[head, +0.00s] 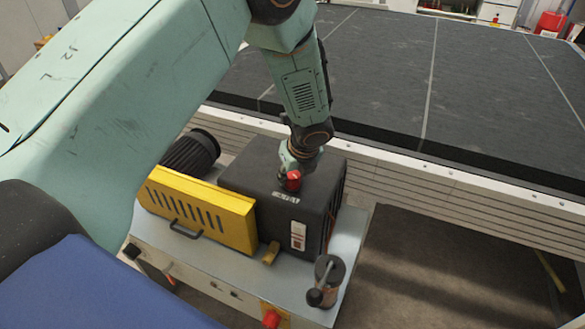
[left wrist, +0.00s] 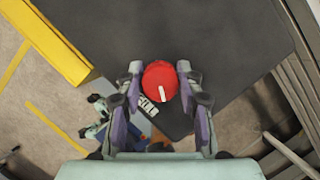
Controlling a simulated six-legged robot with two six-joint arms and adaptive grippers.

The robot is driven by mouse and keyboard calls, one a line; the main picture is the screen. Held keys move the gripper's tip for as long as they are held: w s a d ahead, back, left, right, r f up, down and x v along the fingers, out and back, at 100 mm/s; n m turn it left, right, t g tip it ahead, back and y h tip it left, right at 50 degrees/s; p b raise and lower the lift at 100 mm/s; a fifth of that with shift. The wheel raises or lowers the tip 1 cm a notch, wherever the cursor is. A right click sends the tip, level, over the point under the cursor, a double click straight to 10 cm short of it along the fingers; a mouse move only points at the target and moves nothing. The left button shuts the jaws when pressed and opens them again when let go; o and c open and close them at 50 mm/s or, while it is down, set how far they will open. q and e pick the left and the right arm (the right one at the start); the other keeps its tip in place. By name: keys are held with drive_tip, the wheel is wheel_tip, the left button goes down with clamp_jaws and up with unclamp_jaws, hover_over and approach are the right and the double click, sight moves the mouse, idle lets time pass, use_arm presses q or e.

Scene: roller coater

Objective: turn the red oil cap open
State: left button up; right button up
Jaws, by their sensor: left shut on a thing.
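The red oil cap (head: 293,181) sits on top of a dark grey box-shaped unit (head: 325,187), behind a small white label. My left gripper (head: 288,174) comes down over the cap from above. In the left wrist view the round red cap (left wrist: 160,80) lies between the two fingers of the left gripper (left wrist: 160,86), which are shut on its sides. A short white line on the cap points toward the lower right of its face. The far side of the cap is hidden by the gripper in the head view. My right gripper is not in view.
A yellow slotted guard (head: 205,215) and a ribbed black motor (head: 190,152) stand left of the dark unit. A black cylindrical part (head: 328,272) stands at the front right of the metal base. A wide dark conveyor bed (head: 400,80) lies behind.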

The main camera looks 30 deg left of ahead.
use_arm(q)
drive_tip(key=shift+r+n+g+y+p, duration=0.25)
drive_tip(key=shift+n+p, duration=0.2)
drive_tip(key=shift+n, duration=0.55)
drive_tip(key=shift+w+f+n+g+y, duration=0.1)
drive_tip(key=shift+n+g+y, duration=0.25)
drive_tip(key=shift+n, duration=0.55)
drive_tip(key=shift+n+g, duration=0.4)
drive_tip(key=shift+n, duration=0.5)
drive_tip(key=n+g, duration=0.1)
drive_tip(key=n, duration=0.1)
drive_tip(key=shift+f+n, duration=0.1)
drive_tip(key=shift+n, duration=0.3)
drive_tip(key=n+g+b, duration=0.1)
drive_tip(key=n, duration=0.1)
drive_tip(key=n+g+b, duration=0.1)
drive_tip(key=n, duration=0.2)
drive_tip(key=shift+h, duration=0.4)
drive_tip(key=n+g+h+b, duration=0.1)
drive_tip(key=n+b, duration=0.1)
drive_tip(key=n, duration=0.2)
drive_tip(key=shift+n, duration=0.4)
drive_tip(key=n, duration=0.2)
drive_tip(key=n+g+h+b, duration=0.1)
drive_tip(key=n, duration=0.1)
drive_tip(key=shift+h, duration=0.3)
drive_tip(key=shift+n+h+b, duration=0.3)
drive_tip(key=shift+n+h, duration=0.4)
drive_tip(key=shift+n, duration=1.2)
